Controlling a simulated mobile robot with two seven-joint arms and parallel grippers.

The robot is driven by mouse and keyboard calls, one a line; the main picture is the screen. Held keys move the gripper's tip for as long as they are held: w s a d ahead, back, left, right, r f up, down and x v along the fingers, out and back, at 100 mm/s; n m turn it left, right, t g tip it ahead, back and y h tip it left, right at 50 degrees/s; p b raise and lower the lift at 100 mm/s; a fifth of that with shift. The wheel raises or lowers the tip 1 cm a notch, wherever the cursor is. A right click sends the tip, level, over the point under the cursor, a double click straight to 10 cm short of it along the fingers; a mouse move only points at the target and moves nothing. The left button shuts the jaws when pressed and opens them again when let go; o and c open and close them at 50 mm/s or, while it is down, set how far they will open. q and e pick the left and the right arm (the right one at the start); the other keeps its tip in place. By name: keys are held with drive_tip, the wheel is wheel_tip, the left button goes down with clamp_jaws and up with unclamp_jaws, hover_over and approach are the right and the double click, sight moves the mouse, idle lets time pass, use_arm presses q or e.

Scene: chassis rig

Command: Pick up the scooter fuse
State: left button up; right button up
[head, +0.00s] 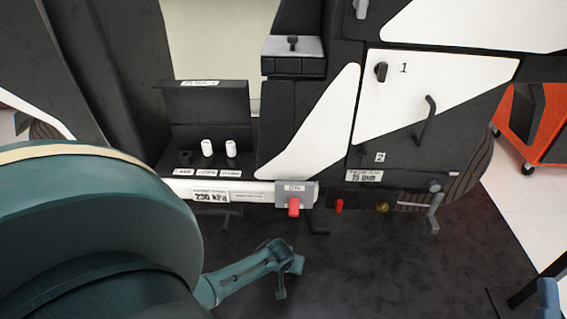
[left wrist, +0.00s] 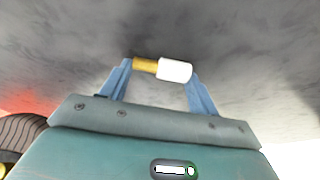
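The scooter fuse (left wrist: 172,70), a small cylinder with a white body and a gold end, shows in the left wrist view. It lies crosswise between the two blue fingertips of my left gripper (left wrist: 160,74) and appears touched at both ends. Dark floor is behind it. In the head view my left gripper (head: 283,268) is low over the dark floor in front of the chassis; no fuse shows there. Two white fuses (head: 207,148) (head: 231,148) stand upright in the open fuse box (head: 208,102), and its left socket (head: 185,157) looks empty.
A grey ON panel with a red switch (head: 294,206) is on the chassis front, with a red knob (head: 339,206) and a brass knob (head: 382,207) to its right. A handled panel (head: 430,70) is above. An orange cart (head: 540,125) stands at right. The dark floor (head: 400,270) is clear.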

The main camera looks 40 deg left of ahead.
use_arm(q)
drive_tip(key=c, duration=0.4)
drive_tip(key=shift+c, duration=0.3)
drive_tip(key=shift+r, duration=0.1)
